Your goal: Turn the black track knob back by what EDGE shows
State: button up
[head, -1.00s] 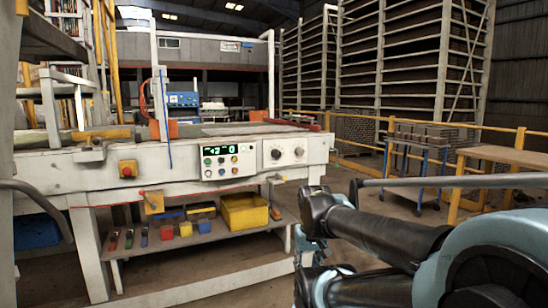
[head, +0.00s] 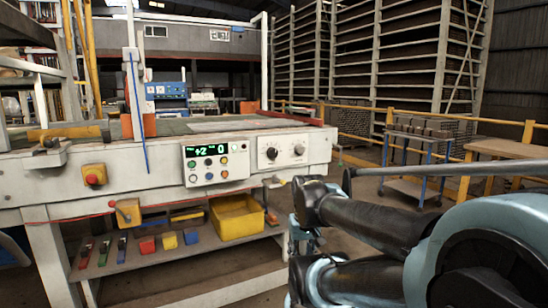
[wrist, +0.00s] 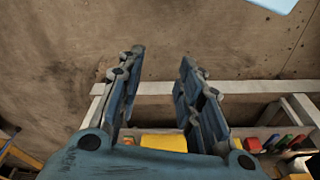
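The black track knob (head: 271,153) is on the white panel at the right of the machine's front. A paler grey knob (head: 299,149) is beside it on the right. Left of them, the control panel (head: 217,163) has a green-lit display (head: 207,150) that looks to read +2 and 0. I cannot read its small labels, so I cannot tell which figure is EDGE. My gripper (wrist: 162,56) is open and empty in the wrist view, pointing over the floor, with no knob between its fingers. In the head view my arm is at the lower right, apart from the knobs.
A red stop button (head: 92,176) sits on the machine's left front. A lower shelf holds a yellow bin (head: 237,217) and several coloured blocks. A blue-framed trolley (head: 414,160) and a wooden table (head: 508,148) stand at the right, with floor between.

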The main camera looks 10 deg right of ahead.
jog(key=o, duration=0.7)
jog(key=shift+s+d+r, duration=0.1)
jog(key=shift+d+r, duration=0.15)
jog(key=shift+r, duration=0.1)
jog(key=w+d+r+t+h, duration=0.35)
jog(key=w+d+r, duration=0.25)
jog(key=w, duration=0.5)
jog(key=w+d+r+t+h, duration=0.2)
jog(key=w+d+r+t, duration=0.4)
jog(key=w, duration=0.5)
jog(key=w+r+n+t, duration=0.55)
jog(key=w+r, duration=0.45)
jog(key=w, duration=0.2)
jog(key=n+y, duration=1)
jog(key=y, duration=0.1)
send_near(274, 154)
jog(key=x, duration=0.9)
jog(key=shift+w, duration=0.45)
